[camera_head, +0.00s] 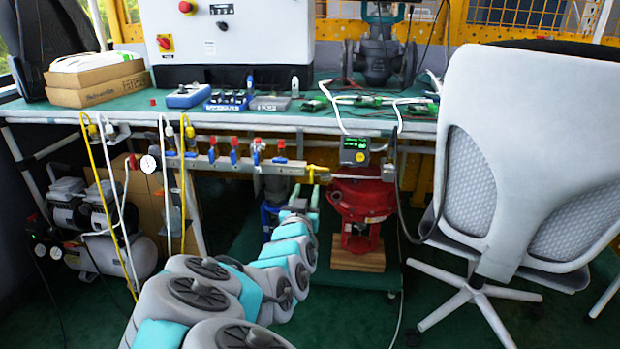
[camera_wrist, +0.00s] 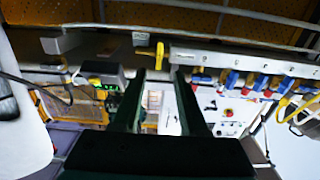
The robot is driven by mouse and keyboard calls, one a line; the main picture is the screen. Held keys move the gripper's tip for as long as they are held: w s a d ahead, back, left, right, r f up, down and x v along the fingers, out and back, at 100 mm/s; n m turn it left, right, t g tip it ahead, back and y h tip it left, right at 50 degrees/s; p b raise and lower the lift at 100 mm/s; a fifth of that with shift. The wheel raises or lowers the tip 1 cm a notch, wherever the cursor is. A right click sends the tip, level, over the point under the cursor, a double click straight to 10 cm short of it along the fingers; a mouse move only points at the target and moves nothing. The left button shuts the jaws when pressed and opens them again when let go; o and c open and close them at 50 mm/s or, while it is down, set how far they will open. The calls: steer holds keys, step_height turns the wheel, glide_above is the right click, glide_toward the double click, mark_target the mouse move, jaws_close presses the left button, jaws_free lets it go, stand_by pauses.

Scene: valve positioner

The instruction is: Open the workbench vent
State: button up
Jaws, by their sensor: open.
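A small yellow valve handle (camera_head: 313,172) sits at the right end of the grey manifold bar (camera_head: 240,164) under the bench top; I take it to be the workbench vent. In the wrist view the yellow handle (camera_wrist: 160,54) stands just beyond the gap between my fingertips, with its stem pointing left. My gripper (camera_head: 305,192) is open and empty, just below the handle in the head view. In the wrist view both dark fingers of my gripper (camera_wrist: 160,78) are apart, with no visible contact with the handle.
Several blue-handled valves (camera_head: 235,152) line the manifold to the left. A small display box (camera_head: 354,150) hangs to the right, above a red actuator (camera_head: 360,205). The workbench (camera_head: 130,105) overhangs the handle. A grey chair (camera_head: 530,150) stands at right. Hoses hang at left.

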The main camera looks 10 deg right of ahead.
mark_target(311, 176)
steer(key=shift+p+x, duration=0.85)
steer(key=shift+x, duration=2.7)
steer(key=shift+f, duration=0.1)
steer(key=shift+c, duration=0.2)
jaws_close()
